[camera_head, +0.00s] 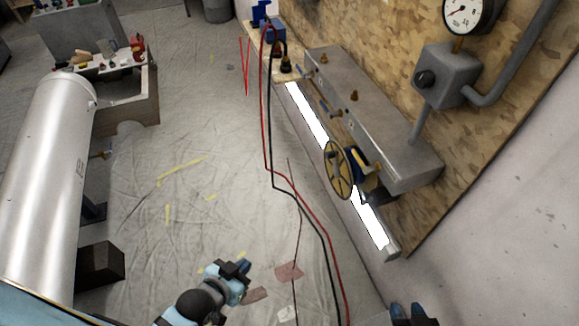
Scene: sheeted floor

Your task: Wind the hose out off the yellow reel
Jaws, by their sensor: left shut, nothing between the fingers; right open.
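A yellow spoked wheel (339,170), which looks like the reel, is mounted on a blue body in front of the grey wall box. No hose wound on it can be made out. A red hose or cable (309,208) and a black one (302,204) hang from the far end of the bench and run down past the wheel's left side. My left gripper (246,267) is shut and empty, low over the floor, left of the lines and apart from the wheel. My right gripper (409,311) is open at the bottom edge, below the wheel, only partly in view.
A grey box (375,125) with fittings and a pressure gauge (466,12) are on the wooden wall panel at right. A bright light strip (369,222) runs below. A large pale cylinder (45,170) stands left. The sheeted floor between is mostly free.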

